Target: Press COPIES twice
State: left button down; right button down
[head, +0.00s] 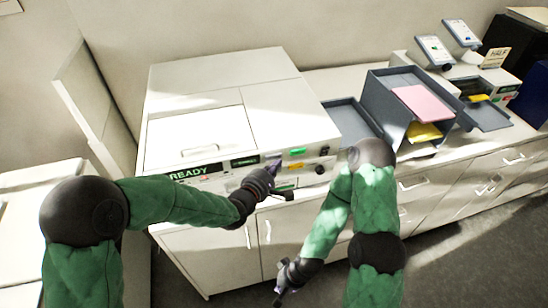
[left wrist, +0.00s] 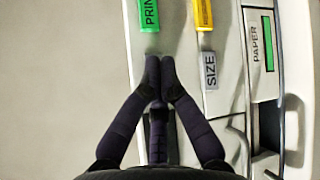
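The white copier (head: 225,125) has a front panel with a dark READY display (head: 195,172) and a smaller dark display (head: 245,161). A green PRINT button (head: 298,152) shows there and in the left wrist view (left wrist: 149,14). No label reading COPIES is legible in either view. My left gripper (head: 274,166) is at the panel, left of the green button, and covers part of it. Its fingertips (left wrist: 160,70) are together and empty, near the SIZE label (left wrist: 211,70); contact cannot be told. My right gripper (head: 281,286) hangs low before the cabinets; its fingers are unclear.
An orange-yellow button (head: 296,165) and dark knobs (head: 320,169) sit on the panel. A PAPER label (left wrist: 262,44) is beside a green strip. Right of the copier, a grey tray stand (head: 390,95) holds pink and yellow sheets. The floor before the cabinets is clear.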

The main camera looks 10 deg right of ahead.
pick_arm(q)
jog(key=shift+w, duration=0.15)
dwell(0.7)
jog(key=shift+w+b, duration=0.3)
jog(key=shift+b, duration=0.05)
jog(key=shift+w, duration=0.45)
dwell(0.7)
jog(key=shift+s, duration=0.1)
jog(key=shift+s+b, duration=0.45)
jog(key=shift+s, duration=0.35)
jog(key=shift+s, duration=0.1)
jog(key=shift+s+d+b, duration=0.1)
jog(key=shift+s+b, duration=0.3)
jog(key=shift+s, duration=2)
